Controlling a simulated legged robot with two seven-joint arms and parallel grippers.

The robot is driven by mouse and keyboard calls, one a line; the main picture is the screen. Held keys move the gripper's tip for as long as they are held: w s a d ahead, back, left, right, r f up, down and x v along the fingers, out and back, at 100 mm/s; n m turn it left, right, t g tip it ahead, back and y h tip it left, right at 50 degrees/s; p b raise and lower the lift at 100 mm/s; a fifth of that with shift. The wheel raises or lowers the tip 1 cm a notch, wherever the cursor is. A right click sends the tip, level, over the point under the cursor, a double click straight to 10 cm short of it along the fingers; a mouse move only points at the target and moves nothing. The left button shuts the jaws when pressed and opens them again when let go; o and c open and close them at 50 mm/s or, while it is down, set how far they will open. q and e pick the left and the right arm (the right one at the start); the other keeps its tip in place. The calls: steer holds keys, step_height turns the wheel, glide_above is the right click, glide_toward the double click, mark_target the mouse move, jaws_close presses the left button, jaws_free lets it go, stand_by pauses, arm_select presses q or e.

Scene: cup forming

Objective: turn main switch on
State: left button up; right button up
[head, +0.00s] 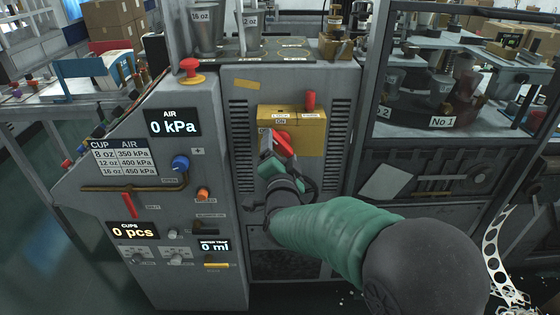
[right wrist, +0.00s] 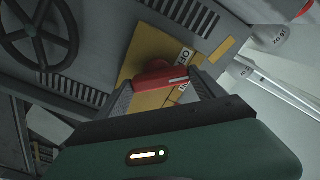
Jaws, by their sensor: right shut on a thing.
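The main switch is a red handle (head: 284,144) on a yellow panel (head: 312,130) on the front of the grey machine. My right gripper (head: 273,146) reaches it from below and is shut on the handle. In the right wrist view the red handle (right wrist: 158,74) lies between the two fingers of the right gripper (right wrist: 162,88), with an OFF label beside it. My left gripper is not in view.
A second red lever (head: 310,102) stands upright at the panel's top right. A red mushroom button (head: 191,66) sits on the cabinet at left. The AIR display (head: 173,122) reads 0 kPa. A glass-fronted enclosure (head: 455,75) is at right.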

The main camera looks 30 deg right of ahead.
steer(key=m+b, duration=0.1)
steer(key=b, duration=0.1)
steer(key=m+b, duration=0.3)
steer(key=m, duration=0.1)
steer(key=shift+f+b, duration=0.35)
steer(key=shift+b, duration=0.05)
steer(key=shift+r+m+b, duration=0.15)
steer(key=shift+m+b, duration=1.05)
steer(key=shift+m, duration=0.2)
steer(key=o, duration=1.4)
steer(key=shift+d, duration=0.1)
steer(key=shift+c, duration=0.2)
steer(key=shift+r, duration=0.1)
